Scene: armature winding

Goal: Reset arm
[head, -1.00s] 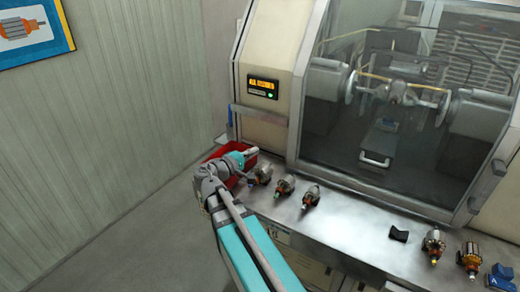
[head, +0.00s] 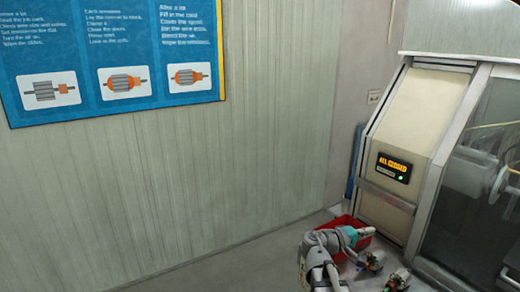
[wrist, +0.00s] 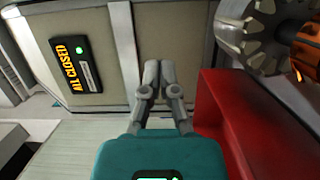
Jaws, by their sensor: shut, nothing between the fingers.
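My gripper (wrist: 158,75) shows in the wrist view with its two grey fingers together and nothing between them. It points toward the cream machine front (wrist: 183,50), beside the red bin (wrist: 215,110). In the head view my arm reaches up from the bottom edge, and its teal end is in front of the red bin (head: 352,222).
Armatures (head: 398,279) lie on the bench right of the bin. One armature (wrist: 250,35) looms close at upper right in the wrist view. The machine display (head: 394,166) reads "ALL CLOSED" with a green light. A blue poster (head: 120,112) hangs on the wall.

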